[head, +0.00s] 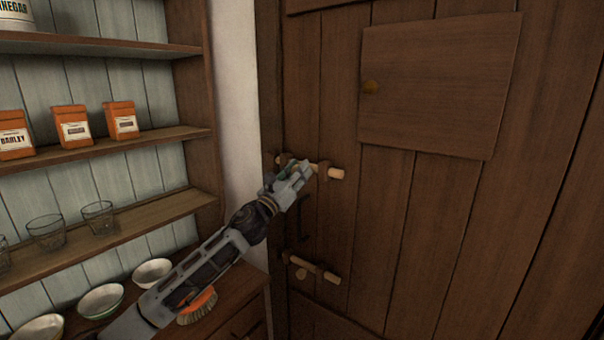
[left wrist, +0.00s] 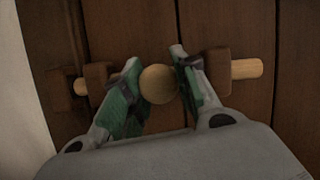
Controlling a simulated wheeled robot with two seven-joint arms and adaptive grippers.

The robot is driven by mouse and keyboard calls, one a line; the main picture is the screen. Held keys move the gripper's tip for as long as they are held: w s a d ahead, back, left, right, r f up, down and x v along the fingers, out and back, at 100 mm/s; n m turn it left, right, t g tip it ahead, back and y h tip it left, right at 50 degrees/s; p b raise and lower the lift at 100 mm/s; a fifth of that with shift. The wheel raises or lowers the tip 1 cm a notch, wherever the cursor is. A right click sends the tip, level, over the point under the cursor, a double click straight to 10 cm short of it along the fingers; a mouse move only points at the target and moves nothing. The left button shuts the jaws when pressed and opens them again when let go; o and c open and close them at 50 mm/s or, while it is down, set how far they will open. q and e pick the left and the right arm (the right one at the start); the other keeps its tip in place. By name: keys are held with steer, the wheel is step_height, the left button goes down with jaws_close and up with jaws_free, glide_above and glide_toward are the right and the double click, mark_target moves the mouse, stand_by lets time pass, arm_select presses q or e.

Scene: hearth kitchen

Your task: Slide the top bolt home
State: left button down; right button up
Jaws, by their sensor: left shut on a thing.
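The top bolt (head: 336,173) is a pale wooden rod lying sideways on the brown plank door, held in dark wooden brackets. In the left wrist view the bolt's right end (left wrist: 247,68) sticks out past the right bracket (left wrist: 216,74). Its left end (left wrist: 81,86) shows by the left bracket (left wrist: 98,78). My left gripper (head: 300,174) is at the bolt. In the left wrist view its green-padded fingers (left wrist: 157,88) are shut on the round wooden knob (left wrist: 158,84). The gripper hides part of the bolt in the head view. My right gripper is not in view.
A lower bolt (head: 315,268) sits further down the door. A small hatch (head: 440,85) with a round knob is above. Shelves with orange boxes (head: 74,125), glasses (head: 98,216) and bowls (head: 152,272) stand at left. A brush (head: 198,306) lies beneath my left arm.

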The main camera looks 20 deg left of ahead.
arm_select(q)
steer(key=a, duration=0.1)
steer(key=w+a, duration=0.1)
steer(key=a, duration=0.1)
steer(key=shift+a+r, duration=0.1)
steer(key=shift+a, duration=0.05)
steer(key=shift+w, duration=0.1)
steer(key=c, duration=1.5)
jaws_free()
steer(key=o, duration=0.4)
steer(key=shift+a, duration=0.2)
steer(key=shift+o, duration=0.2)
steer(key=shift+d, duration=0.1)
steer(key=v, duration=1.2)
